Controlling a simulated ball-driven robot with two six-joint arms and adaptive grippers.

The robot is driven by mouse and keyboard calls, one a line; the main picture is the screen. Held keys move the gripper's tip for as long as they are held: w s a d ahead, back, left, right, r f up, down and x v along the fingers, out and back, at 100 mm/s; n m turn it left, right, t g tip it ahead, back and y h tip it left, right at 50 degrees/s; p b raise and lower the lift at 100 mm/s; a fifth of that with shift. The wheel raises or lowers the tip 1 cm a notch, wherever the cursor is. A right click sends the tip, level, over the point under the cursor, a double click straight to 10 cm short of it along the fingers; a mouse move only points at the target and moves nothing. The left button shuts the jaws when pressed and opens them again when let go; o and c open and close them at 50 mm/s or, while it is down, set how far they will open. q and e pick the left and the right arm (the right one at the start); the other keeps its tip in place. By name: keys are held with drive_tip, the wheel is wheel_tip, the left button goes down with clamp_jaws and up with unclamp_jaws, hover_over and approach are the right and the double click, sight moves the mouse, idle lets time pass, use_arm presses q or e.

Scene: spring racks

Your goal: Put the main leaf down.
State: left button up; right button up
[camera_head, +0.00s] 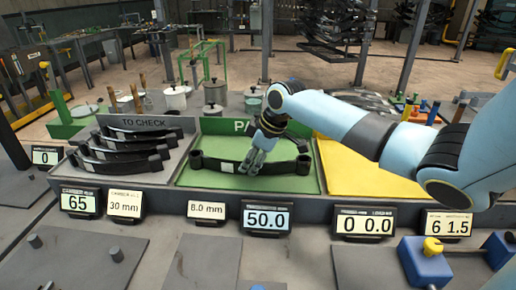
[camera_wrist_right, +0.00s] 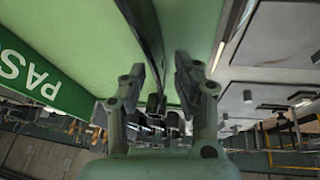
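The main leaf (camera_head: 222,164), a long dark curved bar with rolled ends, lies on the green PASS area (camera_head: 205,182) in the head view. My right gripper (camera_head: 254,164) comes down over its middle, with the fingers at the bar. In the right wrist view the fingers (camera_wrist_right: 160,76) are spread apart. The dark leaf (camera_wrist_right: 148,30) runs between them, close to the left finger, with green surface visible between it and the right finger. My left gripper is not in view.
Several dark leaves (camera_head: 125,152) lie on the grey TO CHECK area to the left. The yellow area (camera_head: 350,174) to the right is partly under my right arm. Small displays (camera_head: 266,218) line the front edge. Pots (camera_head: 215,92) stand behind.

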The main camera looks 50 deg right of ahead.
drive_tip(key=v, duration=1)
drive_tip(key=shift+s+r, duration=0.15)
drive_tip(key=shift+s, duration=0.05)
